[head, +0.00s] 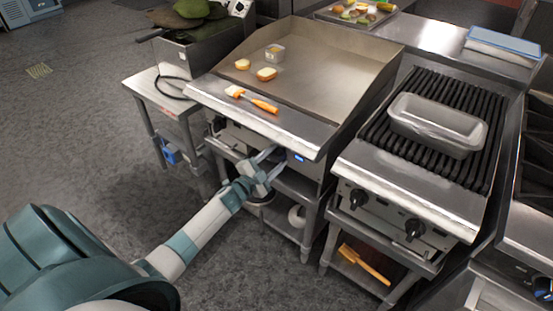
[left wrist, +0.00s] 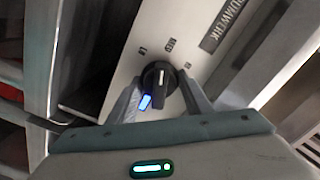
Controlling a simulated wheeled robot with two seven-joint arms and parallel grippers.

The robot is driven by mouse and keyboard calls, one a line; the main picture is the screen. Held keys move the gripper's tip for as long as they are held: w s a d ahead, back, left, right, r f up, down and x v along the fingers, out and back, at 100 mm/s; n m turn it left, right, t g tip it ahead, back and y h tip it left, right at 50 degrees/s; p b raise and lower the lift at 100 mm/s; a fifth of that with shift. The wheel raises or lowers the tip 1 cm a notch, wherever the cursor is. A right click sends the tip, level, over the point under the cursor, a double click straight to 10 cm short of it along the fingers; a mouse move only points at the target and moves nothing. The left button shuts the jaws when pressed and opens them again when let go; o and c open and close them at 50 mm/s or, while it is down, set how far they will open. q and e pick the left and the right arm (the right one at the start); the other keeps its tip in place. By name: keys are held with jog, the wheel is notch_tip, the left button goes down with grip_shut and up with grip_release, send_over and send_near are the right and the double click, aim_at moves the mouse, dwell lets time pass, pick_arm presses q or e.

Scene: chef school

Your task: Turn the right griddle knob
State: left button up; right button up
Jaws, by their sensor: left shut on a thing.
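The griddle (head: 325,75) has a steel front panel below its ledge. In the left wrist view, the griddle knob (left wrist: 158,76) is black with a white line and sits on the panel (left wrist: 150,35), with small marks around it. A blue-lit piece shows at its lower left. My left gripper (head: 270,157) reaches the panel under the ledge at its right part. In the left wrist view, the fingers of my left gripper (left wrist: 162,92) stand on both sides of the knob, shut on it. The head view does not show the knob clearly. My right gripper is out of view.
A charbroiler (head: 475,100) with a metal pan (head: 437,122) stands to the right. A fryer (head: 205,45) stands left. The floor (head: 75,130) at left is clear.

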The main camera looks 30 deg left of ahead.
pick_arm(q)
jog(key=shift+f+m, duration=0.1)
jog(key=shift+m, duration=0.9)
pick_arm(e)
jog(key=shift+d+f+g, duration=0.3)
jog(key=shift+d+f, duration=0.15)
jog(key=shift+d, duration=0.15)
pick_arm(q)
jog(key=shift+b, duration=0.3)
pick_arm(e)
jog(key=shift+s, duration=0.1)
pick_arm(q)
jog(key=o, duration=0.8)
jog(key=shift+s, duration=0.1)
jog(key=shift+s+a+b, duration=0.2)
jog(key=shift+s+b, duration=0.1)
jog(key=shift+s, duration=2.6)
jog(key=shift+s+a+b, duration=0.2)
jog(key=shift+s+b, duration=0.1)
jog(key=shift+s, duration=2.55)
jog(key=shift+s+a+b, duration=0.2)
jog(key=shift+s+b, duration=0.1)
jog(key=shift+s, duration=2.6)
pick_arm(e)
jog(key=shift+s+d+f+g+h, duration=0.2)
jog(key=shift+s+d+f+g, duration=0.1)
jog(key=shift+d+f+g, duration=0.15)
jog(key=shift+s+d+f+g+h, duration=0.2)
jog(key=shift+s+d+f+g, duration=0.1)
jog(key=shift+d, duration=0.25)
